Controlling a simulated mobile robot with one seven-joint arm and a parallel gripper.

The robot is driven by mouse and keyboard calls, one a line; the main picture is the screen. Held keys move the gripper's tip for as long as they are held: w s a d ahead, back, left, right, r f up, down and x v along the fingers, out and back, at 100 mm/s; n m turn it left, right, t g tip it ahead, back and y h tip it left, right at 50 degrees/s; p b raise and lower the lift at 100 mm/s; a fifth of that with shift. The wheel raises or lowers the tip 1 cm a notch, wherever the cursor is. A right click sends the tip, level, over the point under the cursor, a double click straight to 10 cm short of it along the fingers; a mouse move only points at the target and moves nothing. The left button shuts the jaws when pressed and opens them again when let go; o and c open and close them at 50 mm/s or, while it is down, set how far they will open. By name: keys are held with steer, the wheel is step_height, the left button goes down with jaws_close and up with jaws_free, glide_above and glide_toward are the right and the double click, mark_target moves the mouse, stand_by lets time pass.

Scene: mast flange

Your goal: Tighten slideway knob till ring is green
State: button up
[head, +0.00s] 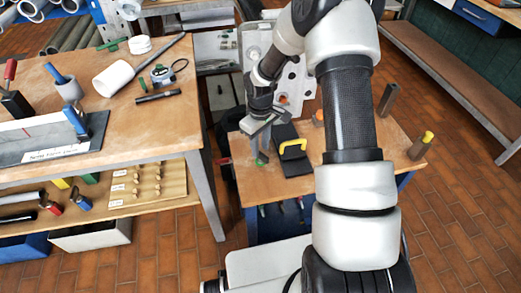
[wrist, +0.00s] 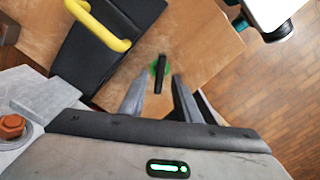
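The slideway knob shows in the wrist view as a narrow black bar (wrist: 160,74). A green ring (wrist: 153,70) shows around it. In the head view only a small green patch (head: 262,158) shows at my fingertips. My gripper (wrist: 158,80) is open, its fingers on either side of the knob with a gap on each side. It points down at the bench in the head view (head: 261,153). Beside the knob lies a black slide plate (wrist: 95,50) with a yellow handle (wrist: 98,25); the handle also shows in the head view (head: 293,146).
A white flange plate (head: 296,85) with holes stands behind my gripper. An orange bolt (wrist: 12,126) shows at lower left in the wrist view. A yellow-topped post (head: 421,146) and a dark block (head: 389,98) stand on the bench's right. A cluttered workbench (head: 130,128) is at left.

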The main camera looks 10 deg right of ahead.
step_height(320, 180, up, 15)
steer(key=p, duration=0.2)
steer(key=shift+f, duration=0.2)
stand_by(0.4)
step_height(320, 180, up, 16)
steer(key=m+t+h, duration=0.1)
steer(key=m+t, duration=0.1)
steer(key=m, duration=0.1)
glide_above(261, 153)
steer(key=s, duration=0.9)
steer(key=s+r+m+t+y, duration=0.1)
steer(key=s+r+m+t, duration=0.15)
steer(key=s, duration=0.55)
steer(key=s+r+m+t, duration=0.15)
steer(key=s+r, duration=0.25)
steer(key=s, duration=0.4)
step_height(261, 153, up, 14)
steer(key=p, duration=1.4)
steer(key=shift+s+a, duration=0.2)
